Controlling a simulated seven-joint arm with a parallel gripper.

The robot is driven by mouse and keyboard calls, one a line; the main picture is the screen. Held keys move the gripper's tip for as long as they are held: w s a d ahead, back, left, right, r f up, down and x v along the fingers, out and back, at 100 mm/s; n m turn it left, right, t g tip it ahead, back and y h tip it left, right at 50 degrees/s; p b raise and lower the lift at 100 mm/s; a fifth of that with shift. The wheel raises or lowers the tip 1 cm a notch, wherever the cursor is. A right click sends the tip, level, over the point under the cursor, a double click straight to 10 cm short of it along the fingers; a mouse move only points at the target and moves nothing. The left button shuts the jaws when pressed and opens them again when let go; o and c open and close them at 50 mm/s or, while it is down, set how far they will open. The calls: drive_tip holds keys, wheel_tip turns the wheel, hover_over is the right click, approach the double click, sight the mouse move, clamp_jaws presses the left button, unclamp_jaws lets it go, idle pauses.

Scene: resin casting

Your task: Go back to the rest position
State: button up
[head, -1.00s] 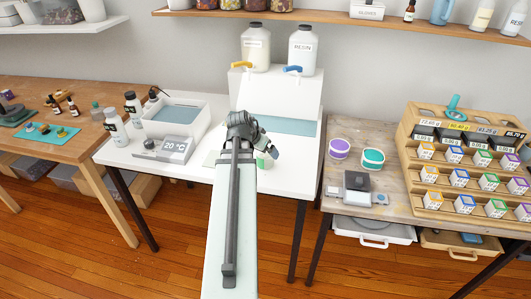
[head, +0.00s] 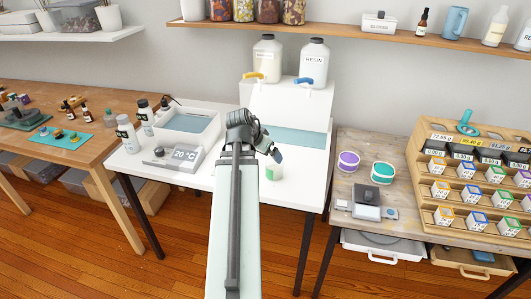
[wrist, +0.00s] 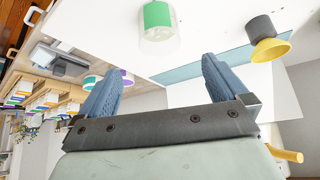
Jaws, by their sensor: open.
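My gripper (head: 275,154) is in front of the white dispenser stand in the head view, partly hidden behind my own wrist. In the wrist view its two blue fingers (wrist: 160,70) are spread wide with nothing between them. A clear cup with a green label (head: 273,172) stands on the white table (head: 205,177), just below and beside the gripper. The cup also shows in the wrist view (wrist: 158,18), beyond the fingers and apart from them.
Two white resin jugs (head: 314,62) with yellow and blue taps sit on the stand (head: 290,100). A water bath (head: 190,122) with a 20 °C display is left. Purple (head: 348,162) and teal (head: 382,173) tubs, a scale (head: 367,203) and a wooden rack (head: 425,185) are right.

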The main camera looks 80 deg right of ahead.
idle(0.3)
